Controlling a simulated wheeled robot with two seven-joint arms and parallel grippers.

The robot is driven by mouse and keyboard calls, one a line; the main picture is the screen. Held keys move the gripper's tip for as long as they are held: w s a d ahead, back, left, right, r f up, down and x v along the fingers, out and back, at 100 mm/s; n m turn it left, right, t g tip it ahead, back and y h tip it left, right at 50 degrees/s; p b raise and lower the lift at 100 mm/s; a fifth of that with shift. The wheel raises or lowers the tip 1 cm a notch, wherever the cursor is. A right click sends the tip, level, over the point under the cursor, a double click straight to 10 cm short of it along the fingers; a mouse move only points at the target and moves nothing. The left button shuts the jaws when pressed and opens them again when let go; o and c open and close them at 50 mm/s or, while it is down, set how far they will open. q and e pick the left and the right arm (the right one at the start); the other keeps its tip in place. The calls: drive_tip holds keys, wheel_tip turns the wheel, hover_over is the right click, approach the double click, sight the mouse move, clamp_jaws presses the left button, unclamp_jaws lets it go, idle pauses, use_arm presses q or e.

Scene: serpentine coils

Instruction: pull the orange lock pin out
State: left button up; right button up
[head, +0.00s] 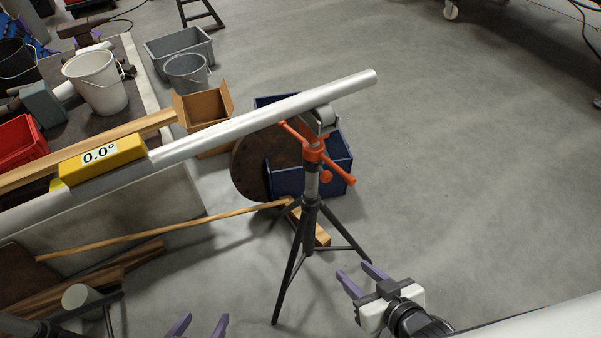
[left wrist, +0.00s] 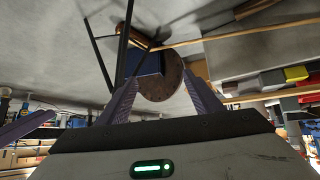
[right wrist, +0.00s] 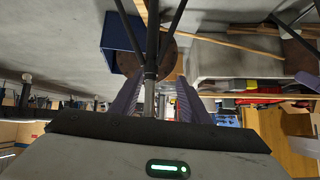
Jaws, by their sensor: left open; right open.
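Orange fittings sit on the head of a black tripod stand (head: 309,220) in the head view. They include a collar (head: 313,152), a small round knob (head: 326,177) and an arm slanting to the lower right (head: 341,171); I cannot tell which is the lock pin. My right gripper (head: 361,278) is open and empty, below and to the right of the fittings, apart from the stand. My left gripper (head: 200,325) is open and empty at the bottom edge, left of the stand. The wrist views show stand legs, but no orange fittings I can make out.
A long silver pipe (head: 270,118) rests on the stand's top and carries a yellow level (head: 102,160) reading 0.0°. A blue crate (head: 340,181) and a rusty disc (head: 262,165) are behind the stand. Timber lies on the left. The floor at right is clear.

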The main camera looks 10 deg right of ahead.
drive_tip(key=w+d+t+y+b, duration=0.15)
drive_tip(key=w+t+b, duration=0.25)
drive_tip(key=w+b, duration=0.55)
drive_tip(key=t+y+b, duration=0.2)
drive_tip(key=t+b, duration=0.1)
drive_tip(key=b, duration=0.6)
approach(329, 179)
drive_tip(key=w, duration=0.2)
drive_tip(key=shift+m, duration=0.3)
drive_tip(key=x, duration=0.8)
drive_tip(key=shift+s+a+b, duration=0.1)
drive_tip(key=shift+a+b, duration=0.25)
drive_tip(key=shift+w+a, duration=0.2)
drive_tip(key=shift+w, duration=0.3)
use_arm(q)
wheel_tip(329, 179, down, 14)
drive_tip(key=w+d+h, duration=0.1)
drive_tip(key=d, duration=0.1)
drive_tip(key=shift+d+t, duration=0.3)
drive_tip(key=shift+t, duration=0.1)
